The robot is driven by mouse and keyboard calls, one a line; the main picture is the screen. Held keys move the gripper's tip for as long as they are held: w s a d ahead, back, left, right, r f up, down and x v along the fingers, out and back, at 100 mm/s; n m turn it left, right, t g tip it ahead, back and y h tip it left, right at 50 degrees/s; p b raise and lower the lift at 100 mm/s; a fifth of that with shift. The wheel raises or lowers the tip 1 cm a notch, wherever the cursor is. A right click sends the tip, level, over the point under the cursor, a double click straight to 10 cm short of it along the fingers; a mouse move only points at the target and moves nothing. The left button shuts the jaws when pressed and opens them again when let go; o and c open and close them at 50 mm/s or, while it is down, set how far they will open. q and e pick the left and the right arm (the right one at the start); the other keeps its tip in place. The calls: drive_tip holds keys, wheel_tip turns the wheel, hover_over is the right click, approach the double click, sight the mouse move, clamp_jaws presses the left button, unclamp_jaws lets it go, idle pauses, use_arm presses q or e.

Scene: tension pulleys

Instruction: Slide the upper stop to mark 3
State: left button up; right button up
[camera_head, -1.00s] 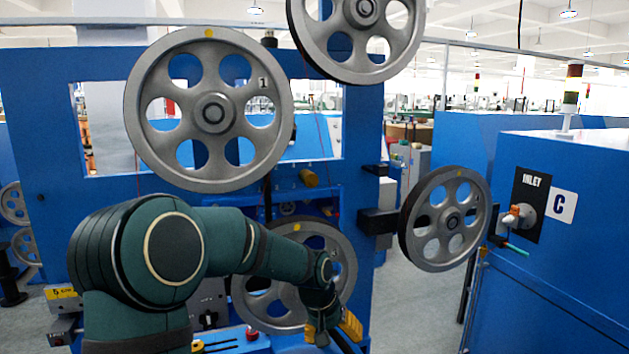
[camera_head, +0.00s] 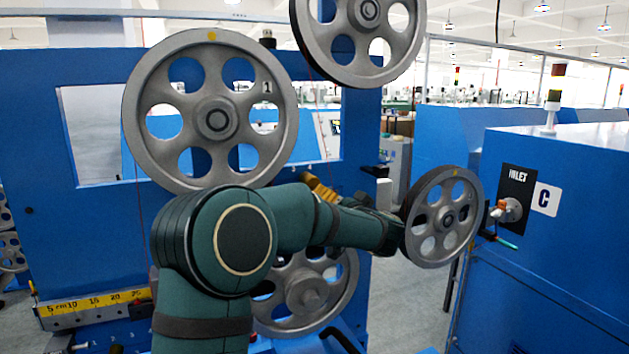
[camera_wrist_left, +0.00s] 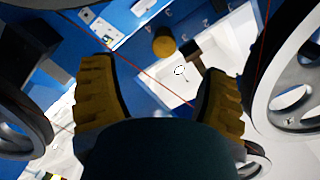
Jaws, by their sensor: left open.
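My left gripper (camera_head: 318,189) is in front of the blue machine frame, below the large spoked wheel marked 1 (camera_head: 215,120). In the left wrist view the two yellow fingers of the gripper (camera_wrist_left: 160,72) are spread wide with nothing between them. A short brass-coloured cylinder (camera_wrist_left: 163,42) shows beyond the fingertips, apart from them. I cannot tell whether it is the upper stop. A white marked plate (camera_wrist_left: 98,28) lies up and left of it; its marks are too small to read. My arm hides much of the machine's middle in the head view. My right gripper is not in view.
Other spoked wheels hang at the top (camera_head: 365,35), right (camera_head: 442,217) and below my arm (camera_head: 305,290). A yellow centimetre scale (camera_head: 95,305) is at lower left. A thin red line (camera_wrist_left: 150,72) crosses the wrist view. A blue cabinet marked C (camera_head: 560,240) stands right.

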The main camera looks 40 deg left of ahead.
sight(314, 184)
use_arm(q)
drive_tip(key=shift+t, duration=0.5)
drive_tip(key=p+x, duration=0.1)
drive_tip(key=x, duration=0.3)
drive_tip(key=r+p+x, duration=0.1)
drive_tip(key=x, duration=0.4)
drive_tip(key=r+p+x, duration=0.1)
drive_tip(key=p+x, duration=0.1)
drive_tip(key=x, duration=0.2)
drive_tip(key=shift+w+a, duration=0.2)
drive_tip(key=shift+w, duration=0.25)
clamp_jaws()
